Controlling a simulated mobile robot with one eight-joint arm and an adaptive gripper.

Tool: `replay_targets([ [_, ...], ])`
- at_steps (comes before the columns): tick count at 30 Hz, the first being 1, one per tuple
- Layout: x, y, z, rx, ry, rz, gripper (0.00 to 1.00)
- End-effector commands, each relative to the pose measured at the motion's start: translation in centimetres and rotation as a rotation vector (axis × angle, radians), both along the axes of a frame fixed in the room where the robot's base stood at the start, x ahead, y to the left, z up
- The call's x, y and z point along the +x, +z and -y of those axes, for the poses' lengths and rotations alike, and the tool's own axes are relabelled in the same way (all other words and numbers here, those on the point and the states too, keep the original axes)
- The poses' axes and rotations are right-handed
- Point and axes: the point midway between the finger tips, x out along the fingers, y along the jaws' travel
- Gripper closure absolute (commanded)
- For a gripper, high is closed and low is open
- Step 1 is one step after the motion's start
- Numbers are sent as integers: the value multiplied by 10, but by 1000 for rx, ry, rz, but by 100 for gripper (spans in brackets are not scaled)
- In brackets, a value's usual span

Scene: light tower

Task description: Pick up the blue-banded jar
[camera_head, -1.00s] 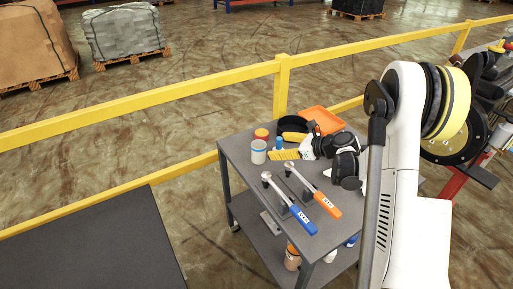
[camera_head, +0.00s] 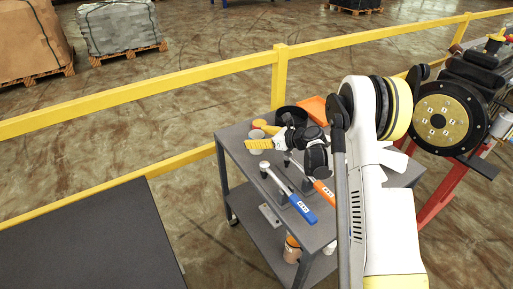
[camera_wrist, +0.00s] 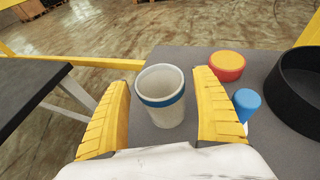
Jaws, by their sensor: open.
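The blue-banded jar (camera_wrist: 165,110) is a pale, open-topped cup with a blue band under its rim. It stands upright on the grey cart top (camera_head: 236,139), near a corner. In the head view the jar (camera_head: 256,136) is partly covered by my gripper. My gripper (camera_wrist: 165,117) is open, with one yellow ribbed finger to the left of the jar and the other to its right. The jar shows between the fingers, and I cannot tell whether either finger touches it.
Close right of the jar stand a red pot with a yellow lid (camera_wrist: 226,66) and a small blue-capped bottle (camera_wrist: 246,104). A black round bin (camera_wrist: 297,90) is farther right. Two torque wrenches, one blue (camera_head: 303,209), lie on the cart. A yellow rail (camera_head: 279,80) runs behind.

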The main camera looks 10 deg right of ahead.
Motion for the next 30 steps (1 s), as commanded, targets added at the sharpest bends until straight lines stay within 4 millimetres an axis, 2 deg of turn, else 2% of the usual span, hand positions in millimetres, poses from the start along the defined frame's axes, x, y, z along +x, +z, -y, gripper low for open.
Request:
replay_targets([
  [7,2,-1,-2,0,-1,0,25],
  [12,2,-1,-2,0,-1,0,77],
  [13,2,-1,-2,0,-1,0,80],
  [23,2,2,-1,0,-1,0,81],
  [26,2,14,-1,0,-1,0,81],
  [30,2,44,-1,0,-1,0,81],
])
